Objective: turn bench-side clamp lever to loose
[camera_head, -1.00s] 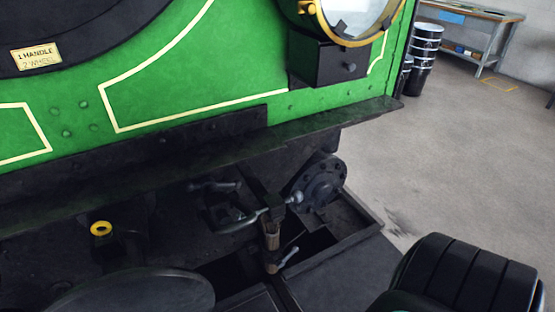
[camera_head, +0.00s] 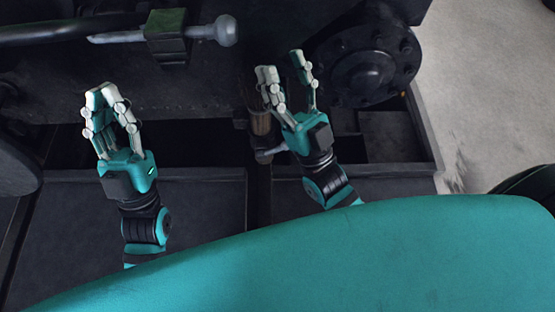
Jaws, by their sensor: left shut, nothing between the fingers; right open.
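A small grey metal lever (camera_head: 272,154) sticks out at the foot of a brown cylindrical post (camera_head: 260,121), partly hidden by my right gripper. A second, larger grey handle with a round knob (camera_head: 225,30) runs through a dark green block (camera_head: 165,33) above. I cannot tell for sure which is the bench-side clamp lever. My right gripper (camera_head: 282,64) is open, in front of and just right of the post; contact with the lever cannot be told. My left gripper (camera_head: 107,89) is shut and empty, well to the left of the post.
A round bolted dark flange (camera_head: 372,72) stands right of my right gripper. A dark box-like recess with a raised rim (camera_head: 428,150) lies below it. Flat dark plates (camera_head: 205,215) lie in front. Pale floor (camera_head: 480,90) is free at the right.

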